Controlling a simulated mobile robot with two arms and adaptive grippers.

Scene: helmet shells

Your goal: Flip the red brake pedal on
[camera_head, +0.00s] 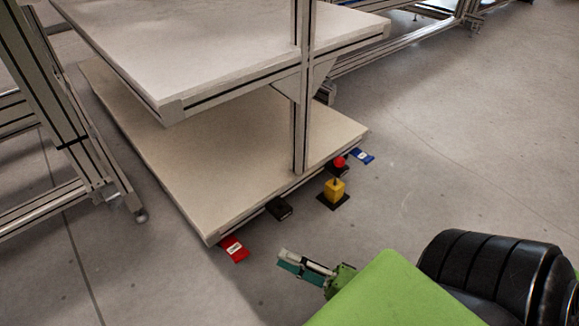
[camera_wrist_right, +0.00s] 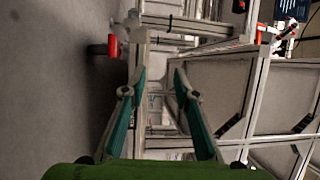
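A small red pedal (camera_head: 234,248) with a pale label sits low at the near corner of the trolley's lower shelf in the head view. My right gripper (camera_head: 288,262) is to the right of it and apart from it, above the floor. In the right wrist view the two teal fingers of my right gripper (camera_wrist_right: 160,72) are spread with nothing between them. A red part (camera_wrist_right: 112,46) shows left of the fingers there; I cannot tell if it is the same pedal. My left gripper is in neither view.
The trolley's lower shelf (camera_head: 190,170) is bare. An upright post (camera_head: 303,100) stands at that edge. Floor on the right is clear.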

